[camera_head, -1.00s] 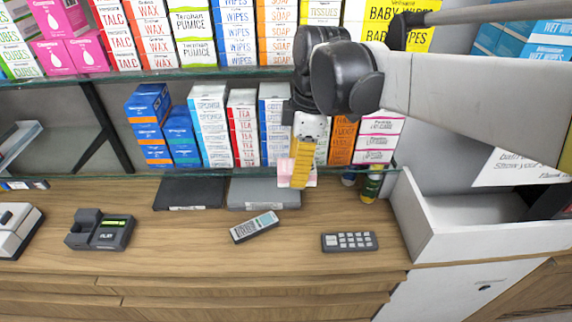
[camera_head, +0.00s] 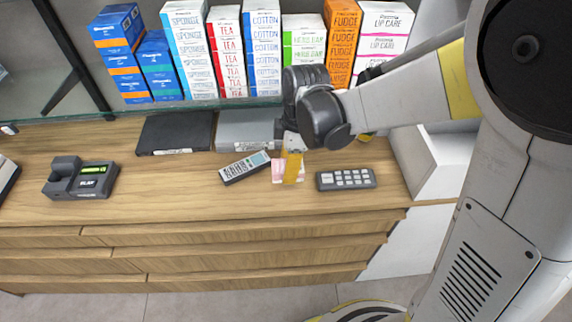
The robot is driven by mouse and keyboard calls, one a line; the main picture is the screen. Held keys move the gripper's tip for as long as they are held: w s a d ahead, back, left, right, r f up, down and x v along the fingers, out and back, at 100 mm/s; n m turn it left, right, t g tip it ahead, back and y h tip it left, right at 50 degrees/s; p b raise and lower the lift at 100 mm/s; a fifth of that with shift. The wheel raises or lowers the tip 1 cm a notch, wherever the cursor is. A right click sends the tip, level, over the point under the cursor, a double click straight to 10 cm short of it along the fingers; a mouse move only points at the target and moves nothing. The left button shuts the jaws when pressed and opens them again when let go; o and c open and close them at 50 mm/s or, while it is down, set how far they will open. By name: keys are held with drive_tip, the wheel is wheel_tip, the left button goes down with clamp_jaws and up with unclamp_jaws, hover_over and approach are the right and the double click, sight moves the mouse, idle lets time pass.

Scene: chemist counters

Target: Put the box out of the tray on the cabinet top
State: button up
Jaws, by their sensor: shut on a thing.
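My gripper (camera_head: 291,178) points down over the wooden cabinet top (camera_head: 190,185), its yellow finger in front. It is shut on a small pink and white box (camera_head: 278,171), which shows only in part beside and behind the finger. I cannot tell whether the box touches the wood or hangs just above it. The white tray (camera_head: 411,166) stands at the right end of the cabinet top, partly hidden by my arm. The box is outside it, to its left.
A remote-like handset (camera_head: 245,167) lies close left of the box, and a grey keypad (camera_head: 346,179) close right. A black flat case (camera_head: 175,133) and a grey one (camera_head: 245,129) lie behind. A card terminal (camera_head: 81,178) stands left. Bare wood lies in front.

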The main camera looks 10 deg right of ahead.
drive_tip(key=shift+f+b, duration=0.75)
drive_tip(key=shift+f, duration=1.45)
drive_tip(key=shift+f, duration=0.1)
drive_tip(key=shift+f, duration=0.15)
drive_tip(key=o, duration=1.1)
drive_tip(key=shift+r, duration=0.2)
